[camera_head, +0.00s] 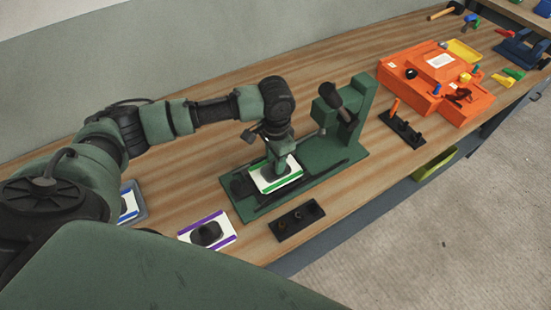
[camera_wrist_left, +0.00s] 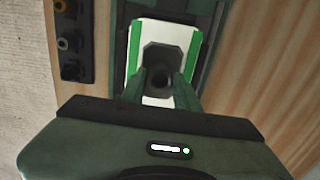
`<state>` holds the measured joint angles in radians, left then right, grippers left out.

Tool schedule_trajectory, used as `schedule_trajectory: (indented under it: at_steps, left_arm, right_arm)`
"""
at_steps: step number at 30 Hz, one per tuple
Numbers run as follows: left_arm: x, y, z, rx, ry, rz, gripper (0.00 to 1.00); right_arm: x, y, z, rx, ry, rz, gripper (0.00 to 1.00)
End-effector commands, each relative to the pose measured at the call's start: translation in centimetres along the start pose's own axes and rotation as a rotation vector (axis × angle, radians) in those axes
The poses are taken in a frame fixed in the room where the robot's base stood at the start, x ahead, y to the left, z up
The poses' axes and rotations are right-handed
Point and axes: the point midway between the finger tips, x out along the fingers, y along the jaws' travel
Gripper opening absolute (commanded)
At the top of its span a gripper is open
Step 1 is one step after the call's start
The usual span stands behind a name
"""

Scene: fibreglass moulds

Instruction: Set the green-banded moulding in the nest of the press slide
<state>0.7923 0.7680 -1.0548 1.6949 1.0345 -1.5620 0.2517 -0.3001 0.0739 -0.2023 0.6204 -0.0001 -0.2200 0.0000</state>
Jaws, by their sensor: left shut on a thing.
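The green-banded moulding (camera_head: 264,188) is a white plate with green edge bands and a dark raised centre. It is over the slide of the green press (camera_head: 318,157), on the side away from the press column. In the left wrist view the moulding (camera_wrist_left: 191,58) looks roughly lined up between the slide's dark sides. My left gripper (camera_head: 281,169) points down from above and is shut on its dark centre. The plate hides the nest, and I cannot tell whether it is seated or just above. My right gripper is out of view.
A purple-banded moulding (camera_head: 190,235) and a blue-banded one (camera_head: 127,207) lie to the left. A black block with buttons (camera_head: 298,220) is in front of the press. The press head (camera_head: 333,97) stands close right of my gripper. An orange mould (camera_head: 430,75) is farther right.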

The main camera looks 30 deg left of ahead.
Motion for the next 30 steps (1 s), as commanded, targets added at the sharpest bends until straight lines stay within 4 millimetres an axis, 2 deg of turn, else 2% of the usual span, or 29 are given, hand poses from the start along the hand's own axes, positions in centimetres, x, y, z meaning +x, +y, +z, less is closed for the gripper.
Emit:
schedule_trajectory:
  at_steps: [12, 13, 15, 25, 30]
  left_arm:
    - [0.5, 0.0, 0.0, 0.000, 0.000, 0.001, 0.00]
    - [0.6, 0.0, 0.0, 0.000, -0.001, 0.001, 0.34]
    - [0.6, 0.0, 0.0, 0.000, 0.000, 0.001, 0.53]
    - [0.4, 0.0, 0.0, 0.000, 0.001, 0.000, 0.53]
    - [-1.1, -0.1, -0.1, -0.001, 0.005, -0.001, 0.53]
  right_arm:
    - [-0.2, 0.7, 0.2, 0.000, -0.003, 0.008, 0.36]
    - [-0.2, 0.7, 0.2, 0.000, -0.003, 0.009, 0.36]
    - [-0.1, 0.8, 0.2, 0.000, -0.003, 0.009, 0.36]
    - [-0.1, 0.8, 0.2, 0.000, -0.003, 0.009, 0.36]
    - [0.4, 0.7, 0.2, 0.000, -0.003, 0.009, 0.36]
